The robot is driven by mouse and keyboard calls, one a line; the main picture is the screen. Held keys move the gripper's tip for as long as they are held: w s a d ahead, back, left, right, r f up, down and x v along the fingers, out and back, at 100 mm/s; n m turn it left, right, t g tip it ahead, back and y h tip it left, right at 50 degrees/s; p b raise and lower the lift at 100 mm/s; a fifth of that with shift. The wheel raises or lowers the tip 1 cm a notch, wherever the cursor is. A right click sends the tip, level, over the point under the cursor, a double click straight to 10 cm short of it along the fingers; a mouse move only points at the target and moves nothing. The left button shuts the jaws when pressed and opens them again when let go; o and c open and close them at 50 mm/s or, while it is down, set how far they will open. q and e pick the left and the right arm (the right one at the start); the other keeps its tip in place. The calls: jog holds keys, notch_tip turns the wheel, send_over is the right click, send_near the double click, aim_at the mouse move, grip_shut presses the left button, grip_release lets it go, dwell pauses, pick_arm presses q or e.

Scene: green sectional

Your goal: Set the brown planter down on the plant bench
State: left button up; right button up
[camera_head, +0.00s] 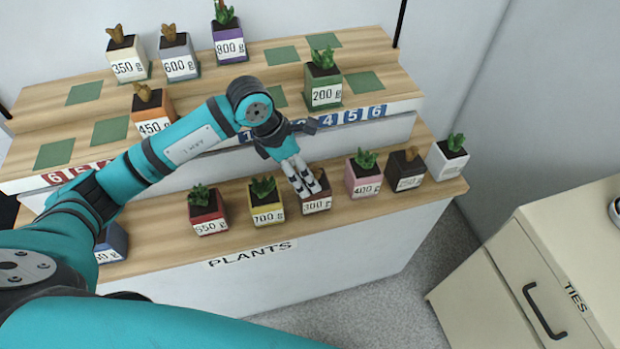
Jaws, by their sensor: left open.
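A brown planter (323,197) with a label that seems to read 300 g stands upright on the lower front shelf of the plant bench (250,236). My left gripper (302,187) is open at the planter's upper left side, its fingers pointing down and covering part of the pot and its plant. I cannot tell whether the fingers touch the pot. My right gripper is not in view.
A yellow planter (267,203) and a red planter (207,211) stand left of the gripper, and a pink planter (363,177) stands right. Upper steps hold several pots and green squares, some bare (282,55). A cream cabinet (540,262) stands at right.

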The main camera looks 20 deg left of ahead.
pick_arm(q)
jog(key=v, duration=0.5)
jog(key=shift+d+b, duration=0.1)
jog(key=shift+b, duration=0.2)
